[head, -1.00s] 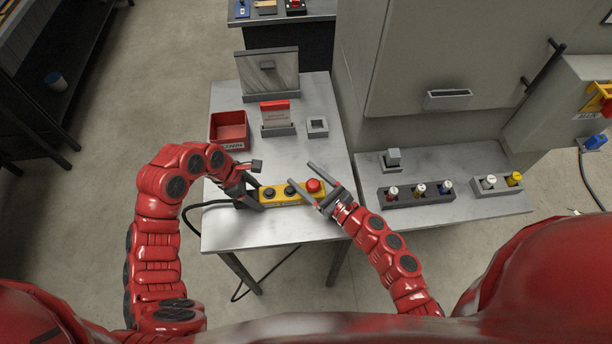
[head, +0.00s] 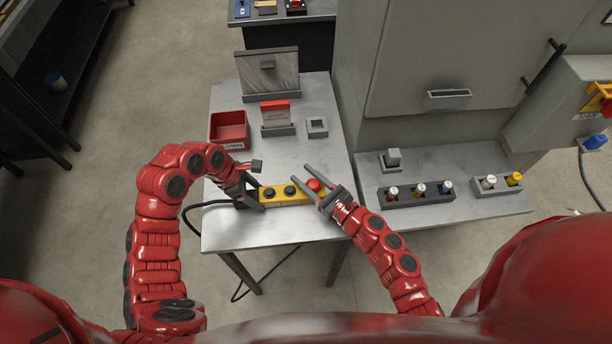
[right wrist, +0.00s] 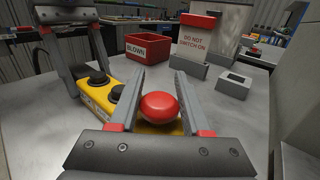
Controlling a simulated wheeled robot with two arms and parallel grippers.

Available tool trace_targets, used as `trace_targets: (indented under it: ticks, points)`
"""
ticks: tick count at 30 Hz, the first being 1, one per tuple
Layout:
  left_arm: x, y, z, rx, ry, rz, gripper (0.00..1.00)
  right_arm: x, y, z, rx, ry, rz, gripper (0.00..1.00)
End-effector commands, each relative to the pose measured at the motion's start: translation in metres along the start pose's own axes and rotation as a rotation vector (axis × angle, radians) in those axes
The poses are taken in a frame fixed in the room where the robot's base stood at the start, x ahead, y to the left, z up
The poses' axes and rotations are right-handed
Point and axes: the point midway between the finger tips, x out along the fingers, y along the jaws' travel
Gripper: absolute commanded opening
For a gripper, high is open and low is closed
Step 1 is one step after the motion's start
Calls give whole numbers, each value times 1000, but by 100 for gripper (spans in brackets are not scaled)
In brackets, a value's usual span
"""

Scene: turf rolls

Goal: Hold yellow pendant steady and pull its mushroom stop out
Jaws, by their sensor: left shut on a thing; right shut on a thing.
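The yellow pendant (head: 279,199) lies on the grey metal table, with two black buttons and a red mushroom stop (head: 314,184) at its right end. My left gripper (head: 257,187) is shut on the pendant's left end, near the cable. My right gripper (head: 300,174) is shut on the mushroom stop, one finger on each side of the head. In the right wrist view the red head (right wrist: 160,107) sits between the fingers, just above the yellow body. Whether the stop is in or out cannot be told.
A red bin (head: 229,129), a card in a stand (head: 276,119) and a small grey socket block (head: 317,127) stand behind the pendant. A grey block with several switches (head: 416,193) stands at the right. The table between is clear.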

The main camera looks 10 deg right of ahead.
Motion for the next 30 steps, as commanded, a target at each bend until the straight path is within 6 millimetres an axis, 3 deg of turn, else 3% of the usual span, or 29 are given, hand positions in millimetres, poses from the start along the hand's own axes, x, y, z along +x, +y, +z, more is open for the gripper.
trace_targets:
  ticks: [30]
  points:
    - [2,-2,-2,-3,2,-6,0,0,0,6,-2,0,1,0]
